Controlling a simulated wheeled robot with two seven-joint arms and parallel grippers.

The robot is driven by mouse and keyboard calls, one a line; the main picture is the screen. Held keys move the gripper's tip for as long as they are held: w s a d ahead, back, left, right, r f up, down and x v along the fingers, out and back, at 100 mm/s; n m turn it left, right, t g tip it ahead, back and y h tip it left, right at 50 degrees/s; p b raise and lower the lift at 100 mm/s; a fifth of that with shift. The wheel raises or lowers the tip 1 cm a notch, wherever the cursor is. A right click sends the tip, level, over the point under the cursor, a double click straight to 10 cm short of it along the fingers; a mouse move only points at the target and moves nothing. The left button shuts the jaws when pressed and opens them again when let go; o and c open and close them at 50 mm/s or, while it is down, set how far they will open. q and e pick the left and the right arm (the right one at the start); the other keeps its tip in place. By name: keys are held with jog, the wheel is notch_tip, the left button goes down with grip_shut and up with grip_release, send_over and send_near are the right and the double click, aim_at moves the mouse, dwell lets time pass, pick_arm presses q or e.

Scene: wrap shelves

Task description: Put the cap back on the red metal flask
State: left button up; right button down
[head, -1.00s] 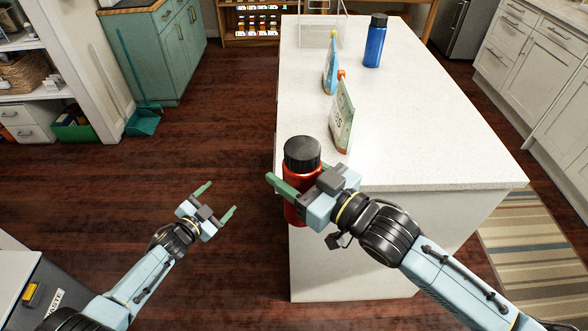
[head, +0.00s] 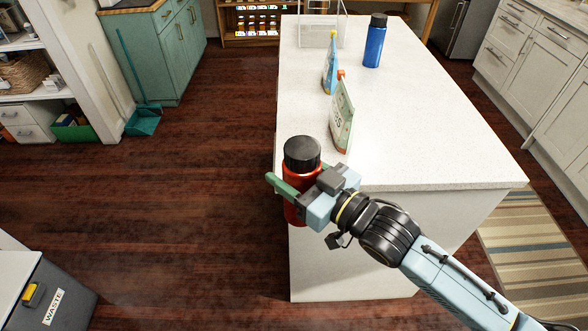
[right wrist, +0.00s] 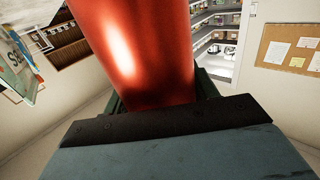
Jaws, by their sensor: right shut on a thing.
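The red metal flask (head: 292,212) is upright at the near left corner of the white counter, in my right gripper (head: 296,190). Its black cap (head: 302,154) sits on top of it in the head view. I cannot tell whether the cap is screwed tight. My right gripper is shut around the flask's body. In the right wrist view the red flask body (right wrist: 142,50) fills the space between the fingers, and its cap is out of frame. My left gripper is not in the head view now.
Two standing pouches, a blue-and-yellow one (head: 330,68) and a pale green one (head: 341,118), are on the white counter (head: 430,140) beyond the flask. A blue bottle with a black cap (head: 375,44) and a clear rack (head: 320,36) stand farther back. A waste bin (head: 75,296) is at lower left.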

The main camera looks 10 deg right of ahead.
aim_at(318, 156)
jog(key=shift+r, duration=0.1)
jog(key=shift+r, duration=0.1)
jog(key=d+f+m+t+h, duration=0.1)
jog(key=d+m+t+h, duration=0.3)
jog(key=d+m+h, duration=0.4)
jog(key=d+h, duration=0.3)
jog(key=d, duration=0.4)
jog(key=shift+f+h, duration=0.2)
jog(key=shift+h, duration=0.1)
